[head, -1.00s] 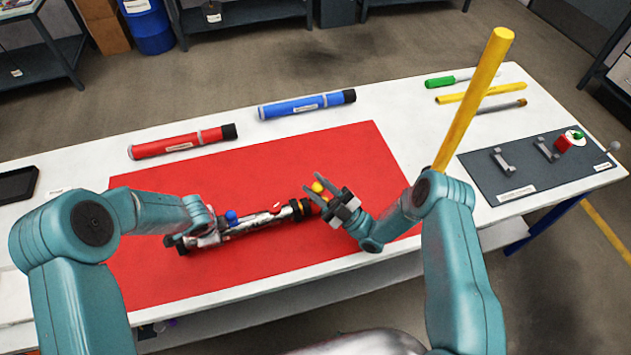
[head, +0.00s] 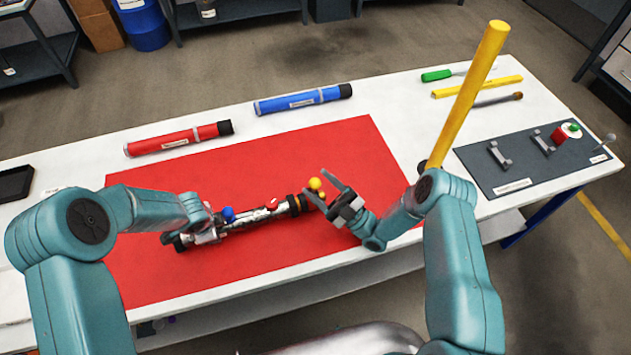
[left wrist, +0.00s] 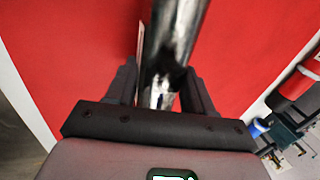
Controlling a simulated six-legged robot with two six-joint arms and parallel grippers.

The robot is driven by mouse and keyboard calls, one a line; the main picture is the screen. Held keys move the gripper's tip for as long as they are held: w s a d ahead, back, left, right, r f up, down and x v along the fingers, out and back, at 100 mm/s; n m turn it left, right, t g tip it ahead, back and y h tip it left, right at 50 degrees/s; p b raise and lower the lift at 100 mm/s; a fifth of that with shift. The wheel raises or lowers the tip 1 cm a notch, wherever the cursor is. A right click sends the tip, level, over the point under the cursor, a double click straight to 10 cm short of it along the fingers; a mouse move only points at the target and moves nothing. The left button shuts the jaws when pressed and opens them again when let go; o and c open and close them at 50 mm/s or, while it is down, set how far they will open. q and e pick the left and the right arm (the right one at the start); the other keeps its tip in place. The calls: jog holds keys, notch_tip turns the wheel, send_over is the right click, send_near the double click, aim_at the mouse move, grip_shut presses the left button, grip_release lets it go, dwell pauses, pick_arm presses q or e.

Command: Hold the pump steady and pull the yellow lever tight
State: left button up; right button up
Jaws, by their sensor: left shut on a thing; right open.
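The pump (head: 248,219) is a shiny metal tube with black ends, lying tilted on the red mat (head: 190,270) in the head view. A blue knob and a red and white part sit along its top. The yellow lever (head: 316,184) shows as a round yellow knob at its right end. My left gripper (head: 205,234) is shut on the tube near its left end; the left wrist view shows the metal tube (left wrist: 172,60) between its fingers. My right gripper (head: 326,190) is open, its fingers around or beside the yellow knob; contact cannot be told.
A red tube (head: 180,139) and a blue tube (head: 303,100) lie behind the mat on the white table (head: 385,95). A dark board (head: 530,165) with grey brackets is at the right. A yellow pole (head: 468,90) rises behind my right arm.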

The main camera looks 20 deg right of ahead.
jog(key=s+d, duration=0.7)
jog(key=d, duration=0.1)
jog(key=shift+s+d, duration=0.2)
jog(key=shift+s, duration=0.2)
jog(key=shift+r, duration=0.1)
